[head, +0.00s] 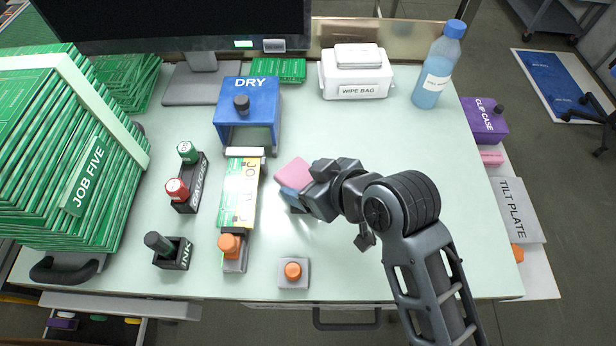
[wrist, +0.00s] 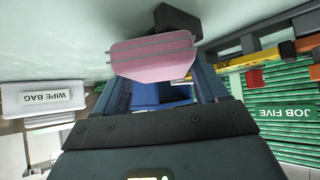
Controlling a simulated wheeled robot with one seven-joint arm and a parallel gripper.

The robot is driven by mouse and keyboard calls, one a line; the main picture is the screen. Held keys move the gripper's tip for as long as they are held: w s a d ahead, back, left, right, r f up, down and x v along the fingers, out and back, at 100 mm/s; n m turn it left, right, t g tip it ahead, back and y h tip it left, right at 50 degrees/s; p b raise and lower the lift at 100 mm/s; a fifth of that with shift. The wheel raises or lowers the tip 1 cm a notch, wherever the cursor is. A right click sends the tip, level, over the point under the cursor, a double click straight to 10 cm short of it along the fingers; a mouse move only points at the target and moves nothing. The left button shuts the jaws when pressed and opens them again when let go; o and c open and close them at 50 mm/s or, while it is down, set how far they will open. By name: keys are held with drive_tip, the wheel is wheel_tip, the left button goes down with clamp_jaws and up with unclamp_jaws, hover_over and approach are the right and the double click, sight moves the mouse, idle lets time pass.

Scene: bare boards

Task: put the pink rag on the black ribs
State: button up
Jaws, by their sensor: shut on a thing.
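My gripper (head: 296,192) is over the middle of the table, right of the yellow-and-white strip. Its blue fingers are shut on a folded pink rag (head: 292,171). In the wrist view the rag (wrist: 152,55) sits between the tips of my gripper (wrist: 158,82), with its layered edge showing. A dark block (wrist: 178,19) shows just beyond the rag in the wrist view; I cannot tell whether it is the black ribs. No black ribs can be made out clearly in the head view, where my arm covers part of the table.
A blue DRY box (head: 247,112) stands behind the strip (head: 239,195). A white WIPE BAG box (head: 356,78) and a bottle (head: 438,70) stand at the back. A grey block with an orange knob (head: 293,272) is near the front edge. The table's right part is clear.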

drive_tip(key=o, duration=1.1)
drive_tip(key=shift+f, duration=0.1)
drive_tip(key=v, duration=1.2)
